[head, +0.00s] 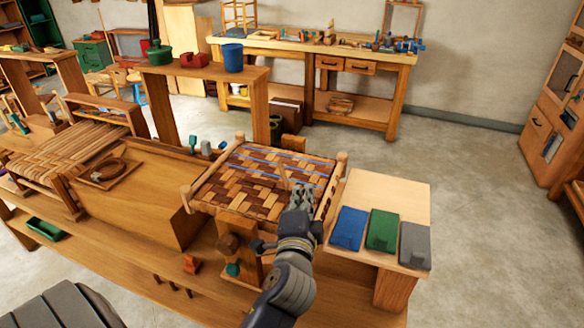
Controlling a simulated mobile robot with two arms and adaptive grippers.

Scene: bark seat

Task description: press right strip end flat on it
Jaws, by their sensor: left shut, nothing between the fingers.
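The woven bark seat (240,190), a checker of dark brown and tan strips, sits in a wooden frame with rounded posts at the bench's middle. Thin blue lines cross its far part. My left gripper (299,190) is shut and empty at the seat's right side, near the right rail. A narrow tan strip piece (284,181) shows just left of the fingers and seems to stand up from the weave. The gripper hides part of the seat's near right corner, so I cannot tell whether the fingers touch a strip end. My right gripper is out of view.
A pale side board (385,193) right of the seat bears a blue (348,229), a green (382,231) and a grey pad (414,245). A raised shelf (205,73) with a green pot and blue cup stands behind. Open floor lies to the right.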

